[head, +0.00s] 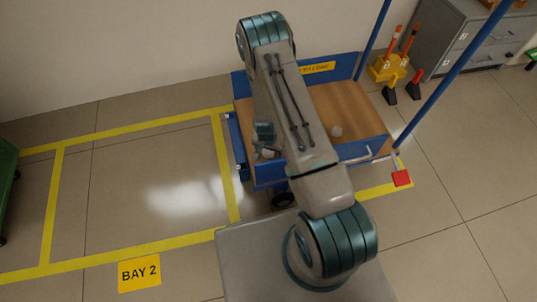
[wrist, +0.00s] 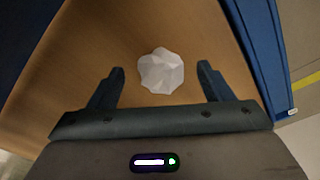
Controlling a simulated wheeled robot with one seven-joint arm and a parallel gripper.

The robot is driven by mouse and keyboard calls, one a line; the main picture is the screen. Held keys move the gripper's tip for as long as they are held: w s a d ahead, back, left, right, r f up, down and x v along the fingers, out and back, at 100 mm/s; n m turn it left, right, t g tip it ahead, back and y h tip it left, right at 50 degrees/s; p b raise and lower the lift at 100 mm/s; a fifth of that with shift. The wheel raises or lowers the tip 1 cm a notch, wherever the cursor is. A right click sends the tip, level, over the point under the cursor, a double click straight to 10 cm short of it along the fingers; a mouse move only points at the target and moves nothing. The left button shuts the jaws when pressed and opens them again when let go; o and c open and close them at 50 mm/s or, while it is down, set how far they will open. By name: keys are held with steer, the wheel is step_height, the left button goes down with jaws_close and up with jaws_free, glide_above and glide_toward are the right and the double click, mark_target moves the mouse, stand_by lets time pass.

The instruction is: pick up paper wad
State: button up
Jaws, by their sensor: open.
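The paper wad (wrist: 161,71) is a white, crumpled, faceted lump on a brown wooden deck in the wrist view. My gripper (wrist: 160,70) is open, with one finger to the left of the wad and one to the right. There is a gap on each side and neither finger seems to touch it. The height of the fingertips over the deck is hard to tell. In the head view my gripper is over the left part of the blue cart's deck (head: 352,108), partly hidden by my arm.
The cart has low blue walls and tall blue posts (head: 440,88). A yellow caddy (head: 388,69) and grey cabinet (head: 447,45) stand behind. The marked floor at left is clear.

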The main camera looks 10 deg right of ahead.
steer(key=c, duration=1)
